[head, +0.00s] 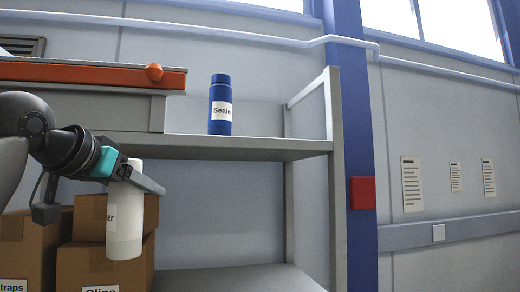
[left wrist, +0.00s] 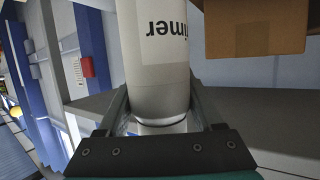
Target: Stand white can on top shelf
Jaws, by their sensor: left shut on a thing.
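The white can (head: 125,222) hangs nearly upright in my left gripper (head: 136,178), in front of the boxes and below the top shelf's level. My left gripper is shut on the can near its top. In the left wrist view the can (left wrist: 155,60) is between the two fingers, with lettering ending in "imer" upside down. The top shelf (head: 250,147) is a grey board above and to the right of the can. A blue bottle labelled "Seale" (head: 221,108) stands on it. My right gripper is not in view.
Cardboard boxes (head: 82,262) are stacked behind the can, one marked "Clips". An orange-fronted drawer or tray (head: 90,73) sits at the upper left. The shelf's grey post (head: 335,180) stands at the right. Bare shelf surface shows right of the blue bottle.

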